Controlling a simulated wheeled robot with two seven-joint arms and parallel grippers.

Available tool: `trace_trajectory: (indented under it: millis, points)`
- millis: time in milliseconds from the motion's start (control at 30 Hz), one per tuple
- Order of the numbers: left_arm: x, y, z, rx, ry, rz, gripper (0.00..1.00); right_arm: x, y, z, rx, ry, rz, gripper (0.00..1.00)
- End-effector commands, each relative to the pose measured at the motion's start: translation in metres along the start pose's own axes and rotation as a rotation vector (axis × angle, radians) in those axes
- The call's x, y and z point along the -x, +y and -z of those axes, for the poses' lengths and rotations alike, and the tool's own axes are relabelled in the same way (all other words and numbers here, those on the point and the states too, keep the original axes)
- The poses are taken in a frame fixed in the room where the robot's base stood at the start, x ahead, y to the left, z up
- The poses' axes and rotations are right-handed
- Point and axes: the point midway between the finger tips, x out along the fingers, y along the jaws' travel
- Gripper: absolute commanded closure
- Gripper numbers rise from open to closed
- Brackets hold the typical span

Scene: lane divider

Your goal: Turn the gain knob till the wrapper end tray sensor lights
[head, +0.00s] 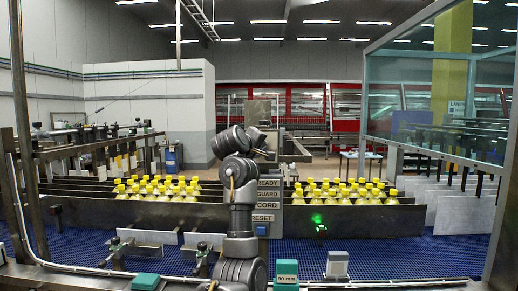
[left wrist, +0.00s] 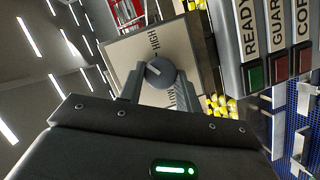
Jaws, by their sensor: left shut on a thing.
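The gain knob (left wrist: 160,72), a round grey dial with a pale pointer line, sits on a pale plate (left wrist: 124,66) in the left wrist view. "HIGH" is printed at one side; the lettering at the other is partly covered. My left gripper (left wrist: 158,87) has one finger on each side of the knob and is shut on it. In the head view my left gripper (head: 265,152) is at the top of the post, in front of the plate (head: 258,112), and the knob is hidden. A small sensor (head: 320,230) glows green on the divider; I cannot tell which tray it serves. My right gripper is out of view.
A label panel (head: 267,203) reading READY, GUARD, CORD and RESET stands just below my gripper. Yellow-capped bottles (head: 160,188) fill lanes on both sides. Dark brackets (head: 202,255) stand on the blue belt (head: 390,258). A glass guard (head: 430,90) is at right.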

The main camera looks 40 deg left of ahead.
Motion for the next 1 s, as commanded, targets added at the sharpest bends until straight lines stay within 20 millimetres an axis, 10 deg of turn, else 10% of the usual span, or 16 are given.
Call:
trace_trajectory:
  millis: [333,367,500,1000]
  points:
    - [0.000,0.000,0.000,-0.001,0.000,0.001,0.89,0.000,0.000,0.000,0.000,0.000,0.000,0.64]
    - [0.000,0.000,0.000,-0.001,0.000,0.001,0.62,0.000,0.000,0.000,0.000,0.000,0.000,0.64]
    - [0.000,0.000,0.000,-0.001,0.000,0.000,0.44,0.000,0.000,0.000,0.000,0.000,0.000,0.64]
    - [0.025,-0.004,0.000,-0.003,0.006,-0.003,0.44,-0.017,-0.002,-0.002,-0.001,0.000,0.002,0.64]
